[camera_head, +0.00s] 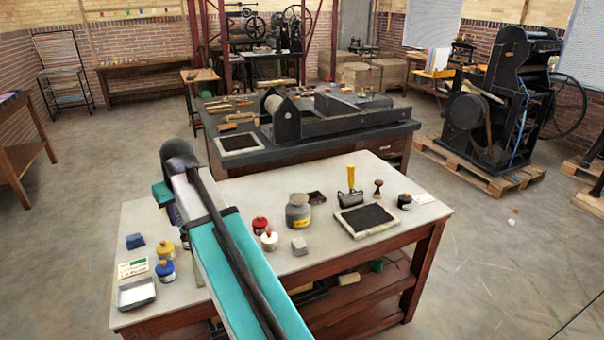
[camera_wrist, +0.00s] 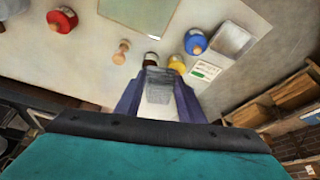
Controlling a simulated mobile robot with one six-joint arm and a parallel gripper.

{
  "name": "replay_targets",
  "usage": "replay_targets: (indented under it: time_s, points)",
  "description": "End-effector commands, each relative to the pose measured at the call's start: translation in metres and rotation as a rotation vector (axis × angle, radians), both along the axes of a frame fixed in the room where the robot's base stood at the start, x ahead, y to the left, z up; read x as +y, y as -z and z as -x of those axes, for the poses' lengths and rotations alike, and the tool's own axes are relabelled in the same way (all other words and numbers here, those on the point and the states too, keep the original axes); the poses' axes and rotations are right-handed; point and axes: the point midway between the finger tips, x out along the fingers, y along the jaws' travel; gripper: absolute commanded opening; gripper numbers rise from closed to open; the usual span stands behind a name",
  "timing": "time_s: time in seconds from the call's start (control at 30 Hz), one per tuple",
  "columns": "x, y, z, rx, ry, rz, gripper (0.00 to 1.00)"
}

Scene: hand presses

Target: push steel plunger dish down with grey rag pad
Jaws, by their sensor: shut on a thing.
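A squat grey metal can (camera_head: 298,215) with a yellow label stands on the pale bench in the head view. The shallow round steel top on it looks like the plunger dish (camera_head: 298,199). My gripper (camera_wrist: 160,72) shows dark blue-purple fingers in the wrist view, closed on a grey block that looks like the rag pad (camera_wrist: 160,83). In the head view my arm hides the pad and most of the gripper, which is at the bench's left, apart from the can.
Left are yellow (camera_head: 165,248) and blue jars (camera_head: 165,270) and a metal tray (camera_head: 136,293).

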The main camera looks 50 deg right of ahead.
Motion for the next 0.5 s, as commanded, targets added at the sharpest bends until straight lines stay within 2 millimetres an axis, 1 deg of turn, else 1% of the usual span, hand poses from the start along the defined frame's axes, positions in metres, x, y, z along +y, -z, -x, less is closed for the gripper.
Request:
replay_targets:
  time_s: [0.03,0.17,0.2,0.27,0.5]
  points:
    - [-0.019,-0.003,-0.002,0.001,0.014,0.000,0.17]
    - [-0.063,-0.003,-0.002,0.002,0.039,0.001,0.17]
    - [-0.076,-0.003,-0.001,0.002,0.048,0.000,0.17]
    - [-0.096,-0.003,0.001,0.002,0.059,0.000,0.17]
    - [-0.177,-0.003,0.013,0.002,0.108,-0.001,0.17]
